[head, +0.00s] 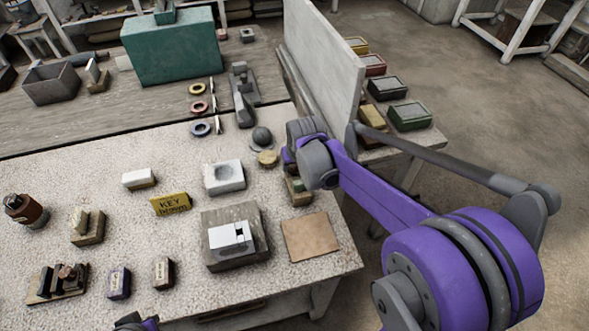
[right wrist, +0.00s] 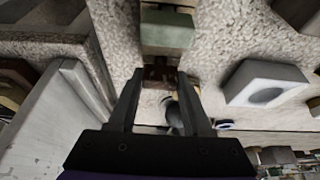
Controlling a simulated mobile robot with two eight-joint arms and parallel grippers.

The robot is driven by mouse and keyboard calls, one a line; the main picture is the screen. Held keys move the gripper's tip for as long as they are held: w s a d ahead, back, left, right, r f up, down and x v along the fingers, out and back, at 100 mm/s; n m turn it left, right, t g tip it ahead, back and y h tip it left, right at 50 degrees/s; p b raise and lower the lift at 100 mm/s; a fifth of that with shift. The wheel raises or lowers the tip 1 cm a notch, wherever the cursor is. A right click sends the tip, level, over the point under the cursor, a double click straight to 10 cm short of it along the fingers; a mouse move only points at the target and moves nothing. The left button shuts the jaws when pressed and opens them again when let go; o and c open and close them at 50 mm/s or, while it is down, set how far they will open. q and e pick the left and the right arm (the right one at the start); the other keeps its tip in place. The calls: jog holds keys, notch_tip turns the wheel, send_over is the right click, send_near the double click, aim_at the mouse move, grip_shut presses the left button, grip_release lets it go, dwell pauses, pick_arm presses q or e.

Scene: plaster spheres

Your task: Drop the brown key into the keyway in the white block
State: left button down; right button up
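The white block (head: 222,237) with a black keyway cut in its top sits on a grey-brown base near the front of the table. My right gripper (right wrist: 160,76) points down at the table's right side, behind the white block. Its fingers stand apart, with a dark brown piece (right wrist: 160,70) between or just beyond the tips, beside a greenish block (right wrist: 167,30). I cannot tell whether that piece is the brown key or whether the fingers touch it. In the head view the gripper's tips are hidden by my arm. My left gripper (head: 135,323) barely shows at the bottom edge.
A white block with a round hollow (head: 224,177) and a yellow key sign (head: 171,204) stand nearby. A flat brown square (head: 311,237) lies right of the keyway block. A tall pale panel (head: 322,65) rises behind my right arm. Several small blocks stand at the left.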

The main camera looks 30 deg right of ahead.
grip_shut()
